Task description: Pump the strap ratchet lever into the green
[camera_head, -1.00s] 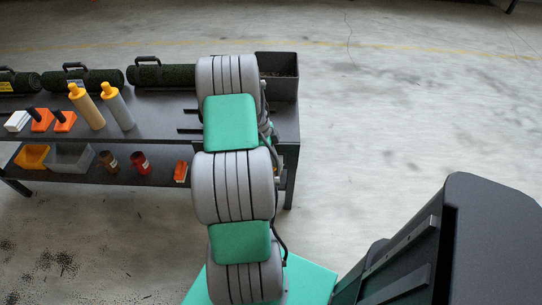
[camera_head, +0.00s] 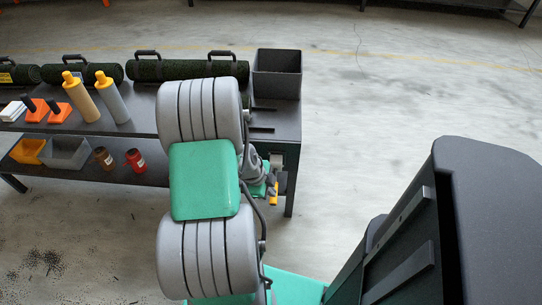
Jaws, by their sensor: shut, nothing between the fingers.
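I cannot make out the strap ratchet lever or a green zone with certainty. A small yellow piece (camera_head: 274,192) shows just right of my arm at the bench's right end. It lies below a small pale box-like part (camera_head: 277,161), and I cannot tell whether either belongs to the ratchet. My grey and green arm rises through the middle of the view and covers part of the bench. Small wrist parts of mine show beside it, but my gripper's fingers are hidden behind the arm.
The dark bench (camera_head: 140,140) carries a long turf roll (camera_head: 190,70), an open grey bin (camera_head: 278,75), two yellow-capped tubes (camera_head: 84,98) and orange-based tools (camera_head: 60,112). Its lower shelf holds a yellow bin (camera_head: 27,151), a grey bin (camera_head: 66,153) and two jars (camera_head: 135,160).

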